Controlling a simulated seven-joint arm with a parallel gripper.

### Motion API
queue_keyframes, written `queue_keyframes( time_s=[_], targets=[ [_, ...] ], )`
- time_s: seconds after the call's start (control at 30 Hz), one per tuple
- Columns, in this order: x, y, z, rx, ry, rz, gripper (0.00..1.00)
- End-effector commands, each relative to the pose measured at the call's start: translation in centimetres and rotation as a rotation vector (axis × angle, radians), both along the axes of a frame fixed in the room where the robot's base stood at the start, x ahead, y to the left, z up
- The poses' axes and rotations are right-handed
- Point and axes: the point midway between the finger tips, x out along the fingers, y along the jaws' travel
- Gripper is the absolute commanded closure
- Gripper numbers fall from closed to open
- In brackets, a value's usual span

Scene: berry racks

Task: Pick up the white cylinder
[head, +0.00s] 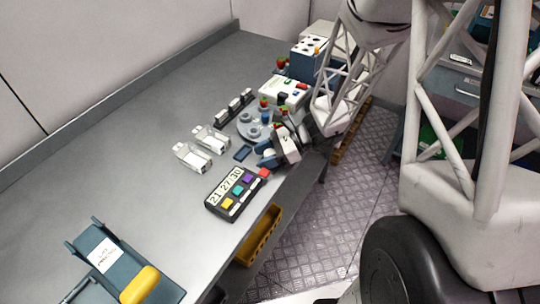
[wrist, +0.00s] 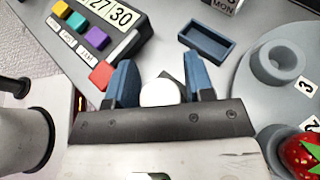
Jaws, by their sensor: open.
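A white cylinder (wrist: 160,92) shows as a pale rounded top between the two blue fingers of my gripper (wrist: 163,85) in the wrist view. The fingers stand apart on either side of it, and a gap shows on the right. Its lower part is hidden by the gripper body. In the head view my gripper (head: 268,157) is low over the table's right edge, beside the round grey rack. I cannot make out the cylinder in the head view.
A timer box (head: 236,193) with coloured buttons lies close to my gripper. A small blue tray (wrist: 207,43) and a round grey rack (wrist: 292,100) with a strawberry (wrist: 302,152) are near. Two clear-and-white containers (head: 193,157) stand left. The table's (head: 120,150) left part is mostly clear.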

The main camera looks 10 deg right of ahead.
Motion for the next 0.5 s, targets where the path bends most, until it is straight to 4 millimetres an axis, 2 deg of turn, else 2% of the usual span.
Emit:
queue_keyframes(
  time_s=[0.33,0.5],
  targets=[
    [0.01,-0.02,0.01,0.000,0.000,0.000,0.53],
    [0.01,-0.02,0.01,0.000,0.000,0.000,0.79]
  ],
)
